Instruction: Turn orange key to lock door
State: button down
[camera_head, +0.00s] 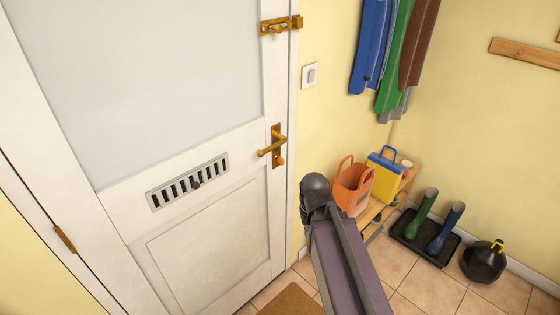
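The white door (235,140) fills the left half of the view and appears shut in its frame. A brass handle plate with a lever (271,147) is on its right edge. The small orange key (281,161) sits at the lower part of this plate, below the lever. Its exact turn is too small to tell. My arm rises from the bottom of the view, and its dark rounded joint is right of the door and below the key. My gripper's fingers do not show. Nothing is seen touching the key.
A brass bolt (281,25) is high on the door, and a vent grille (188,181) is lower. An orange bag (352,187) and a yellow-blue bag (384,174) stand on a wooden bench at right. Boots rest on a black tray (408,241). Coats (393,50) hang above.

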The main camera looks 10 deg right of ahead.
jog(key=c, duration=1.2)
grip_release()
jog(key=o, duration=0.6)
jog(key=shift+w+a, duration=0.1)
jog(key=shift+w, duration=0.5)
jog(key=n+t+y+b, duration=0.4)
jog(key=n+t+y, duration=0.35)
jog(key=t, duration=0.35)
send_near(282, 159)
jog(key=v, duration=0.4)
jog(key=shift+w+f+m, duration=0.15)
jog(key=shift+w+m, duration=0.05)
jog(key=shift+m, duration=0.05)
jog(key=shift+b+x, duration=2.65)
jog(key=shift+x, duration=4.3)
